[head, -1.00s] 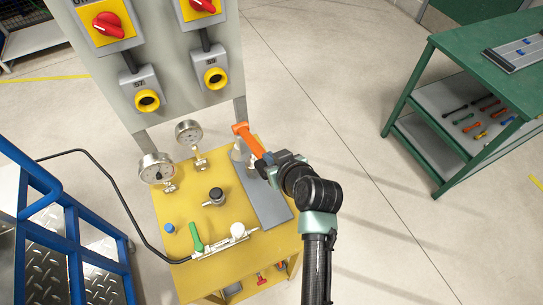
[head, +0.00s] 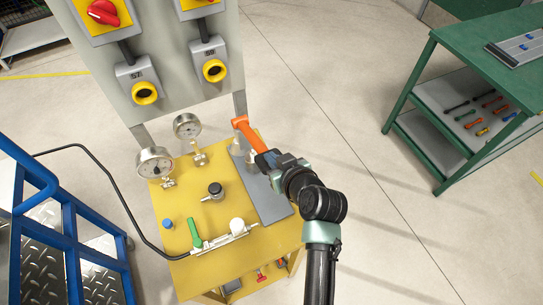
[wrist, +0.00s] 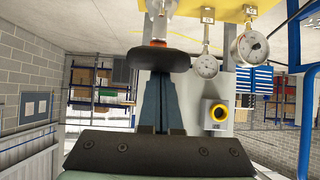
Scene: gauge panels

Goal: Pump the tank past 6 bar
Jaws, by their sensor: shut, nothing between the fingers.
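The yellow bench (head: 180,262) carries a grey plate (head: 270,203) with a pump that has an orange lever (head: 252,136). My gripper (head: 264,159) is at the lever's near end in the head view. In the wrist view my gripper (wrist: 160,82) is shut, with a black disc (wrist: 158,59) just beyond the fingertips and a little orange behind it. Nothing is between the fingers; I cannot tell whether they touch the disc. Two gauges, the larger (head: 154,162) and the smaller (head: 187,126), stand on the bench; their readings are too small to tell.
A green-handled valve (head: 194,233) and a black knob (head: 215,189) are on the bench. A grey panel (head: 180,80) stands behind it. Blue railings (head: 75,245) are at left, a green workbench (head: 460,65) at right. Open floor (head: 350,110) lies between.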

